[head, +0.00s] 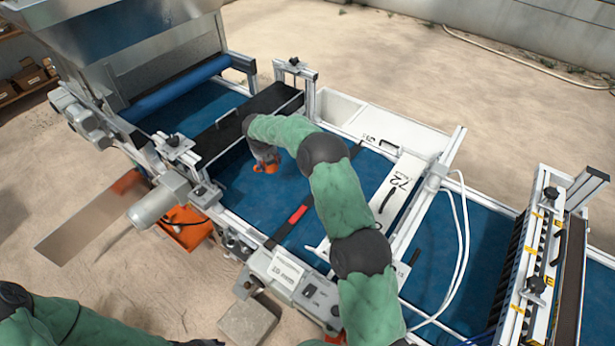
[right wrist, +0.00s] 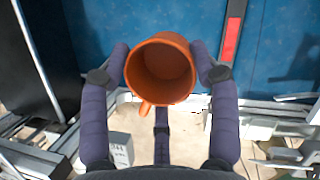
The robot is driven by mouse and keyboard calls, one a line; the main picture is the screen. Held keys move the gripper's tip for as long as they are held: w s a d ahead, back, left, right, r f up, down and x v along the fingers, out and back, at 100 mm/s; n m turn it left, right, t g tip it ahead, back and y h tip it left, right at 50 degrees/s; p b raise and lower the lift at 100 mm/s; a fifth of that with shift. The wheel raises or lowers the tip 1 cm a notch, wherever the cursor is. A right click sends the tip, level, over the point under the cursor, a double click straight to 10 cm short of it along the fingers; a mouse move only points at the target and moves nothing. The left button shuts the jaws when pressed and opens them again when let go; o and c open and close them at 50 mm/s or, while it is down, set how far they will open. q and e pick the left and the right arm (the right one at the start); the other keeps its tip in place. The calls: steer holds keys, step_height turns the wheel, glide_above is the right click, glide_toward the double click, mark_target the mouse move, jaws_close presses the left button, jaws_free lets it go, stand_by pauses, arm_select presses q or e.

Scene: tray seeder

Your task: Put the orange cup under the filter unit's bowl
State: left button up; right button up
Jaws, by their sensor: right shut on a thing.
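The orange cup (head: 270,166) is held above the blue belt near the middle of the head view. In the right wrist view the cup (right wrist: 160,76) shows its open mouth to the camera, with its handle at the lower left. My right gripper (head: 263,156) is shut on the cup. In the right wrist view its fingers (right wrist: 161,62) press on opposite sides of the cup. My left arm enters at the lower left of the head view, but its gripper is out of view. I cannot make out the filter unit or its bowl.
The blue belt (head: 238,190) runs between metal side rails. A black crossbar (head: 250,118) lies just behind the cup, and a dark bar with a red section (head: 298,214) is in front. White hoses (head: 462,240) hang at the right. A grey hopper (head: 135,30) stands at the back left.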

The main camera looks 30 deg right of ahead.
mark_target(270, 169)
steer(key=b+x, duration=0.2)
steer(key=x, duration=0.1)
steer(key=b+x, duration=0.1)
steer(key=b, duration=0.1)
steer(key=shift+s+a+f, duration=0.2)
steer(key=shift+a+f, duration=0.1)
steer(key=shift+f, duration=0.3)
steer(key=shift+s+f+b, duration=0.1)
steer(key=shift+f+b, duration=0.3)
steer(key=shift+b, duration=0.15)
steer(key=s+d+f, duration=0.1)
steer(key=d+f, duration=0.2)
steer(key=d, duration=0.1)
steer(key=s+d+f, duration=0.1)
steer(key=d+f, duration=0.2)
steer(key=d, duration=0.1)
steer(key=s+d+f+b, duration=0.1)
steer(key=d+f, duration=0.2)
steer(key=d, duration=0.2)
steer(key=shift+s, duration=0.15)
steer(key=shift+s+d+f, duration=0.1)
steer(key=shift+d+f, duration=0.05)
steer(key=shift+f, duration=0.15)
steer(key=shift+d+f, duration=0.1)
steer(key=shift+f, duration=1.55)
steer(key=shift+f, duration=0.1)
steer(key=o, duration=1.2)
steer(key=shift+c, duration=0.2)
